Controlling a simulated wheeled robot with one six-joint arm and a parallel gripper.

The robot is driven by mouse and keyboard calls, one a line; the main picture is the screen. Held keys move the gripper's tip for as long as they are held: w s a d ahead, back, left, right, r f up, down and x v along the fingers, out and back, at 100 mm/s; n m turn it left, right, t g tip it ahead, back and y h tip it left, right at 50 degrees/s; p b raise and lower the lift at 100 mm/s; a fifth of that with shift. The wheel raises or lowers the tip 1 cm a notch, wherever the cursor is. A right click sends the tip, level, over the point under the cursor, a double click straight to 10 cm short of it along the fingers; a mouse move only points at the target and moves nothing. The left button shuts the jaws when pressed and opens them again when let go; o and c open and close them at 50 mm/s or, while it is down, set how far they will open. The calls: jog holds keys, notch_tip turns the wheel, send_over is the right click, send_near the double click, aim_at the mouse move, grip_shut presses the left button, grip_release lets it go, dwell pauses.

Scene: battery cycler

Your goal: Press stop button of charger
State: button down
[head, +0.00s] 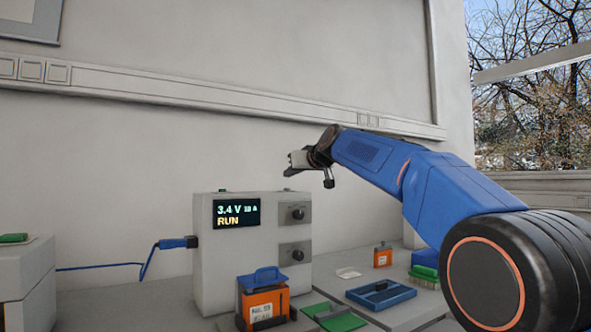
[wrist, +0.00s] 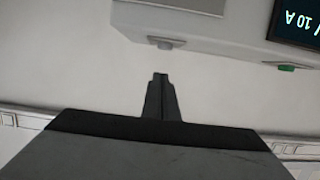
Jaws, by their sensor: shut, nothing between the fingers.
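The charger (head: 215,270) is a pale box with a lit display (head: 237,213) reading 3.4 V, 10 A and RUN. A green button (head: 221,190) sits on its top at the left; it also shows in the wrist view (wrist: 287,69). A grey button (wrist: 165,43) sits on the top edge farther along; no label is readable. My gripper (head: 290,173) is above the charger's right part, shut and empty. In the wrist view its closed fingertips (wrist: 160,76) point at the grey button, with a visible gap in the picture.
A blue plug and cable (head: 178,243) enter the charger's left side. An orange battery in a blue-topped holder (head: 263,302) stands in front. The wall is behind.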

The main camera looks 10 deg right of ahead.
aim_at(291, 192)
jog(key=shift+s+f, duration=0.15)
jog(key=shift+f, duration=1.45)
